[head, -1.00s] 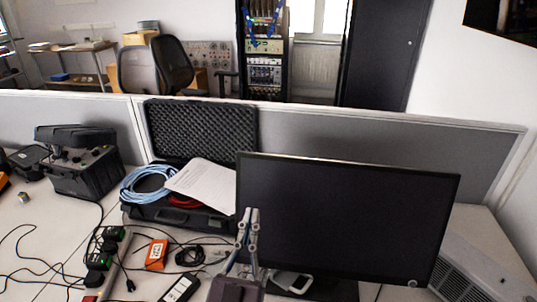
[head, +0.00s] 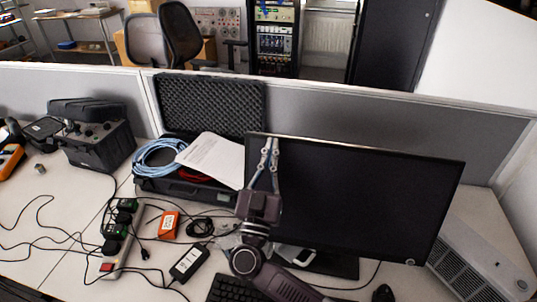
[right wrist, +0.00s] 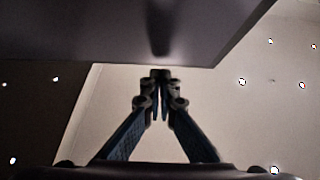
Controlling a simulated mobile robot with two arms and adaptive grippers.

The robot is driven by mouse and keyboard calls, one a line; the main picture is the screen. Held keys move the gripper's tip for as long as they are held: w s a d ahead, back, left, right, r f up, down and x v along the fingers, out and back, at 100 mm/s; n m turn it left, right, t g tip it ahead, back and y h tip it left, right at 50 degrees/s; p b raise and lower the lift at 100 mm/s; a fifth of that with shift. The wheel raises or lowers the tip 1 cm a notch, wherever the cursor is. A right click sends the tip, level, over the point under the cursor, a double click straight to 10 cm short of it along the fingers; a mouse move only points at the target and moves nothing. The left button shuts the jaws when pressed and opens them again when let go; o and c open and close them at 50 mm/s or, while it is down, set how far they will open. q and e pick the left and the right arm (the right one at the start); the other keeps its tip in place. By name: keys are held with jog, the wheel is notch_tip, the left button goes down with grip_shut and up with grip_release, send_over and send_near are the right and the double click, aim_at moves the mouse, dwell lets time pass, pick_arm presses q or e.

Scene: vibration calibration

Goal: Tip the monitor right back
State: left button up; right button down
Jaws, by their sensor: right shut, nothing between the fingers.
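The black monitor (head: 365,205) stands on its dark base (head: 330,264) at the right of the desk, screen towards me. I cannot tell for sure how far it leans. My right gripper (head: 269,146) is shut and empty, fingers pointing up, in front of the screen's upper left part by the top edge. Whether its tips touch the screen I cannot tell. In the right wrist view the gripper's tips (right wrist: 161,75) are together, below a dark flat surface that seems to be the monitor (right wrist: 110,30). My left gripper is not in view.
A keyboard (head: 236,289) and a mouse (head: 383,293) lie at the front. An open black case (head: 185,187) with blue cable (head: 155,160) and paper (head: 213,158) is left of the monitor. A grey slatted unit (head: 480,250) stands right. A partition (head: 400,135) runs behind.

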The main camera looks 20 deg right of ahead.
jog(key=shift+w+d+f, duration=0.15)
jog(key=shift+w+d, duration=0.05)
jog(key=shift+w, duration=0.05)
jog(key=shift+w+d+p, duration=0.2)
jog(key=shift+w+p, duration=0.1)
jog(key=shift+w+d, duration=0.25)
jog(key=shift+w, duration=0.1)
